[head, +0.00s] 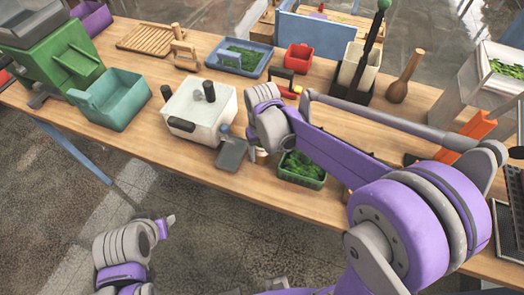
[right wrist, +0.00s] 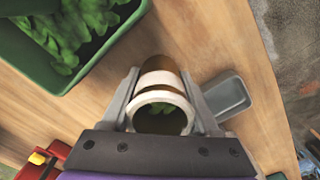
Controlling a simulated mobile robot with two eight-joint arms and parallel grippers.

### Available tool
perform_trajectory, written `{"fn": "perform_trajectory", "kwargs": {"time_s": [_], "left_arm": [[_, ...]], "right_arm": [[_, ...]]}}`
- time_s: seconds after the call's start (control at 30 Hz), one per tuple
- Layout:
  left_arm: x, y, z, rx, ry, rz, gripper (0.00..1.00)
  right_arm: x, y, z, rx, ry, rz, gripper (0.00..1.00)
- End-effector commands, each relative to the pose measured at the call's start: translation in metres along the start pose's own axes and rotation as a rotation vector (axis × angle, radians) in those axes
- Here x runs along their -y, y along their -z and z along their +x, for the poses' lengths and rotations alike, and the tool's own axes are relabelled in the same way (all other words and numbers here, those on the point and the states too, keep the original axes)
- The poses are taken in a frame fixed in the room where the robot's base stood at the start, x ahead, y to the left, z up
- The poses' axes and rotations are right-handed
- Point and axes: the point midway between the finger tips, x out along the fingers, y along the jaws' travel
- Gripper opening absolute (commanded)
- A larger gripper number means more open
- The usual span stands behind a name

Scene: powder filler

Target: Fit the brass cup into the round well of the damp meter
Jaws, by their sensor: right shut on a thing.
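The brass cup (right wrist: 152,79) has a pale rim and is between the fingers of my right gripper (right wrist: 162,88), which is shut on it. Green leafy bits show inside the cup. In the head view my right gripper (head: 261,143) is at the table's front side, right of the white box that looks like the damp meter (head: 213,118). That box has dark knobs on top and a dark panel on its front; its round well cannot be made out. My left gripper (head: 168,222) is off the table's front, low in the picture; its fingers are too unclear to judge.
A grey scoop (head: 232,153) lies between the meter and my right gripper. A green tray of leaves (head: 302,178) stands right of the gripper. A teal bin (head: 117,105) is left of the meter. A blue tray (head: 228,64) and a red bin (head: 299,58) stand behind.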

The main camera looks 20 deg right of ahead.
Motion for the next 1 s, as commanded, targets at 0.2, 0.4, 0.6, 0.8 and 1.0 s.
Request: {"fn": "perform_trajectory", "kwargs": {"time_s": [0.2, 0.4, 0.6, 0.8, 1.0], "left_arm": [[0.0, -0.003, 0.002, 0.003, 0.0, 0.0, 0.5], [0.0, -0.003, 0.002, 0.003, 0.0, 0.0, 0.5], [0.0, -0.001, 0.001, 0.001, 0.0, 0.0, 0.5], [0.0, 0.003, -0.002, -0.003, 0.0, 0.0, 0.5], [0.0, 0.007, -0.005, -0.007, 0.0, 0.0, 0.5]], "right_arm": [[0.0, 0.0, 0.003, 0.0, 0.0, 0.0, 0.76], [0.0, 0.0, 0.003, 0.0, 0.0, 0.0, 0.91], [0.0, 0.0, 0.001, 0.0, 0.0, 0.0, 0.91], [0.0, 0.0, -0.023, -0.001, 0.0, 0.0, 0.91], [0.0, 0.0, -0.068, -0.001, 0.0, 0.0, 0.91]]}}
